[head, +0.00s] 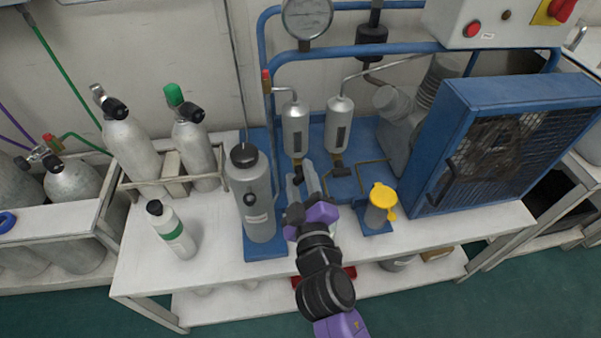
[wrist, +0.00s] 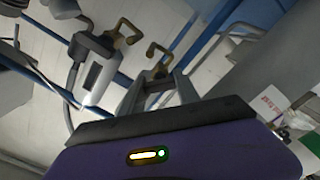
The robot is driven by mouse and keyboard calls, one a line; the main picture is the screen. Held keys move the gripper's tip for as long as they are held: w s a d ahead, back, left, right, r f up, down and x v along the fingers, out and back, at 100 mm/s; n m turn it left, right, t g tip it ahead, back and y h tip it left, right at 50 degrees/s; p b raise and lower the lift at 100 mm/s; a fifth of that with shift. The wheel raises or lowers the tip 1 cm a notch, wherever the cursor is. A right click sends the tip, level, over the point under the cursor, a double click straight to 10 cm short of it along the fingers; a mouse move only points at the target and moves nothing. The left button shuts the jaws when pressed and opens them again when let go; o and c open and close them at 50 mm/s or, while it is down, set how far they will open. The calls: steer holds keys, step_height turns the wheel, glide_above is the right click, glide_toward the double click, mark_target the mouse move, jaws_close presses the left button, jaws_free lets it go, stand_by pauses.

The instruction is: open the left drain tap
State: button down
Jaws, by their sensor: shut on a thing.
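Two silver separator bottles hang from the blue frame in the head view, a left one (head: 295,128) and a right one (head: 339,124). The left drain tap (head: 298,160) is a small brass fitting under the left bottle, mostly hidden by my gripper (head: 303,174). In the wrist view, my gripper (wrist: 160,80) has its grey fingers on either side of the left tap's bent brass handle (wrist: 158,56) and is shut on it. The right drain tap (head: 339,170) is free, to the right of my fingers; it also shows in the wrist view (wrist: 127,32).
A tall grey canister (head: 252,200) stands close left of my gripper. A yellow-capped cup (head: 381,205) stands to the right, before a blue caged fan unit (head: 480,140). A green-banded bottle (head: 172,230) stands on the white bench (head: 215,262), whose front left is clear.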

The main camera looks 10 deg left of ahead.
steer(key=n+p, duration=0.1)
steer(key=n, duration=0.5)
steer(key=shift+p, duration=0.4)
steer(key=shift+f, duration=0.1)
steer(key=c, duration=0.9)
jaws_free()
steer(key=shift+s, duration=0.15)
steer(key=v, duration=0.7)
steer(key=shift+s+d, duration=0.1)
steer(key=shift+s, duration=0.2)
